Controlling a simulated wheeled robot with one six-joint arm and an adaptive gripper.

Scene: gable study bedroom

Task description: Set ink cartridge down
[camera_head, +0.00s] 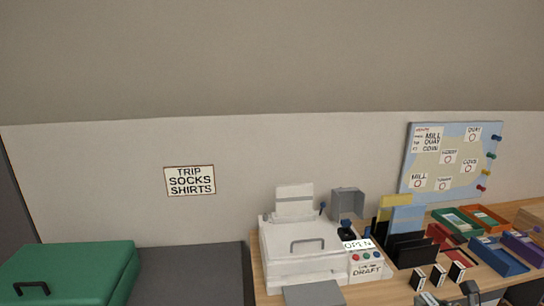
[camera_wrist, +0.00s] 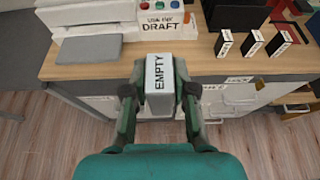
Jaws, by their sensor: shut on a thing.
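My gripper (camera_wrist: 159,95) is shut on a pale grey ink cartridge (camera_wrist: 159,73) with the word EMPTY on it, seen in the wrist view. The cartridge is between the two fingers, in front of the desk's front edge and over the floor side. Part of my gripper or arm shows at the lower right edge of the head view, where I cannot make out the cartridge. The wooden desk (camera_wrist: 75,66) lies beyond the cartridge. The white printer (camera_head: 300,250) stands on it, with a DRAFT label and coloured buttons.
Three small black-and-white boxes (camera_wrist: 253,42) stand near the desk's front edge. A grey flat tray (camera_wrist: 88,50) juts from the printer. Coloured trays (camera_head: 498,258) are at the right. A green case (camera_head: 75,272) lies left. Drawers or shelves are under the desk.

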